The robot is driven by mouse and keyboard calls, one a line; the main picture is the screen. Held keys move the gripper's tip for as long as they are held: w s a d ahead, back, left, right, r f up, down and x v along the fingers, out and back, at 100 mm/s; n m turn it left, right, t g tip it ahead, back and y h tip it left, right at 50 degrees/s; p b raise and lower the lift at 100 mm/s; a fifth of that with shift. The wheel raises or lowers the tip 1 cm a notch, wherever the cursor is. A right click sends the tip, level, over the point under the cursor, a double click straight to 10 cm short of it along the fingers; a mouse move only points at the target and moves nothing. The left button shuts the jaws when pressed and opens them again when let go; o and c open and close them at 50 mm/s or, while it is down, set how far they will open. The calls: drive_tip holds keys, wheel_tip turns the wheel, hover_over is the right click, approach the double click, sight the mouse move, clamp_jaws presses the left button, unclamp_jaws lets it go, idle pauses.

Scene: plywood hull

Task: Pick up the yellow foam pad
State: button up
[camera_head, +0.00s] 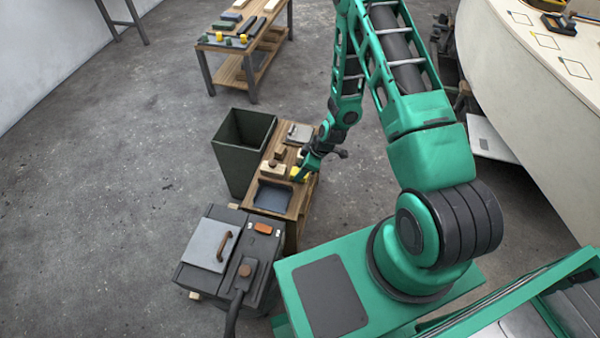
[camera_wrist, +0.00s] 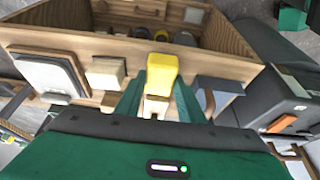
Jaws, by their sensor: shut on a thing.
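The yellow foam pad (camera_wrist: 163,71) is between the tips of my gripper (camera_wrist: 161,82) in the wrist view, with a green finger on each side of it. My gripper is shut on the pad. In the head view, the pad (camera_head: 298,174) is a small yellow patch at the right edge of the small wooden bench (camera_head: 270,184), just below my gripper (camera_head: 303,170). My wrist partly hides it there. I cannot tell whether the pad still touches the bench.
A dark green bin (camera_head: 243,140) stands left of the bench. Wooden blocks (camera_head: 273,169), a grey plate (camera_head: 299,133) and a dark tray (camera_head: 272,196) are on the bench. A grey machine (camera_head: 228,255) stands in front. A pale curved hull (camera_head: 540,90) is at right. Open floor lies left.

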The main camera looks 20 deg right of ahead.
wheel_tip(320, 180, up, 9)
drive_tip(key=shift+r, duration=0.2)
idle(0.4)
